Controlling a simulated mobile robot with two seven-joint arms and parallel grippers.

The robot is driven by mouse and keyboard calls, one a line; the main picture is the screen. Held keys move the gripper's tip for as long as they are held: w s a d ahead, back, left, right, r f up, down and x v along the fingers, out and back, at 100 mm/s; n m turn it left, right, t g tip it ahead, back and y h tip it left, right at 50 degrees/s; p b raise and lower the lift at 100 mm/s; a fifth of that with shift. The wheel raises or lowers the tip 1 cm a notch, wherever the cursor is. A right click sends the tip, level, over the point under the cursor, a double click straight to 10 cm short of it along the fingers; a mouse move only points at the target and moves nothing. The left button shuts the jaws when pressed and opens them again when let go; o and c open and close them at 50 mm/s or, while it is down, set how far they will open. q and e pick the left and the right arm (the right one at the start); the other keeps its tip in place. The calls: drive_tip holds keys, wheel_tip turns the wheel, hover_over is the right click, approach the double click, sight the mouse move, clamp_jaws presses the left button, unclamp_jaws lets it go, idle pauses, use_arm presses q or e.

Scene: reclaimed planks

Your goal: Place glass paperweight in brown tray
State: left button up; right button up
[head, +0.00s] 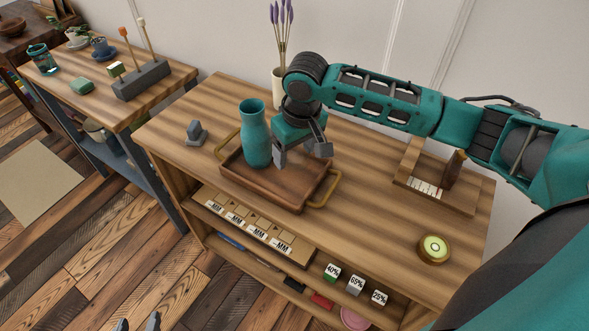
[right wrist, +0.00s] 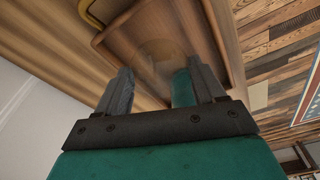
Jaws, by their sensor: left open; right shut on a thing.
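The brown tray (head: 262,187) with two brass handles lies on the wooden workbench. A teal vase (head: 255,135) stands upright in its left part and also shows beside a finger in the right wrist view (right wrist: 182,88). My right gripper (head: 302,152) is over the tray, to the right of the vase, fingers pointing down. It is shut on the clear glass paperweight (right wrist: 160,52), a faint round outline between and beyond its fingers in the right wrist view. I cannot tell whether the paperweight touches the tray. My left gripper (head: 137,325) is open at the bottom edge, away from the bench.
A grey phone-stand-like object (head: 196,133) stands left of the tray. A white vase of lavender (head: 280,85) is behind it. A wooden holder (head: 435,187) and a round brass item (head: 434,248) are at right.

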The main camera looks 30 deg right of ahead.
sight(295, 178)
wheel_tip(295, 178, down, 6)
drive_tip(key=shift+r+b, duration=0.1)
drive_tip(key=shift+b, duration=0.35)
drive_tip(key=o, duration=1.2)
drive_tip(key=r, duration=0.4)
drive_tip(key=s+r+p, duration=0.1)
drive_tip(key=r, duration=0.3)
drive_tip(key=r+p, duration=0.1)
drive_tip(key=r, duration=0.3)
drive_tip(key=shift+s+d, duration=0.1)
drive_tip(key=shift+s, duration=0.3)
